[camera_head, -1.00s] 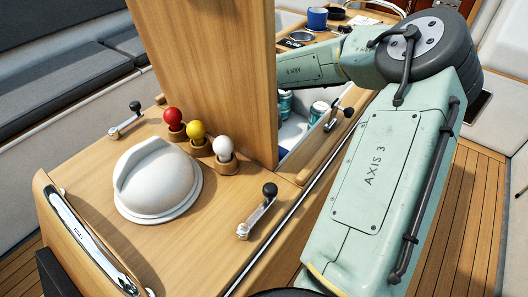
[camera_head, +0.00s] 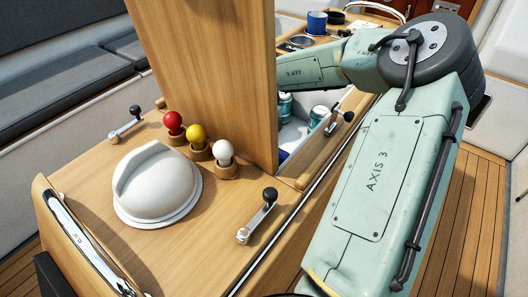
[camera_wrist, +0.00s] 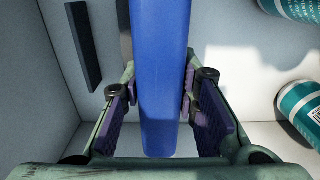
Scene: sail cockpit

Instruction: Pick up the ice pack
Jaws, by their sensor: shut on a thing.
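The fingers are inside a white-walled box (camera_wrist: 55,130). In the head view my arm reaches behind the raised wooden lid, which hides my gripper. A small blue patch (camera_head: 283,156) shows low in the opening there; I cannot tell whether it is the ice pack.
Teal cans lie at the right in the wrist view (camera_wrist: 300,108), and some show in the box in the head view (camera_head: 318,115). The raised wooden lid (camera_head: 215,70) stands beside my arm. A winch handle (camera_head: 258,215) and coloured knobs (camera_head: 196,135) are on the near wooden top.

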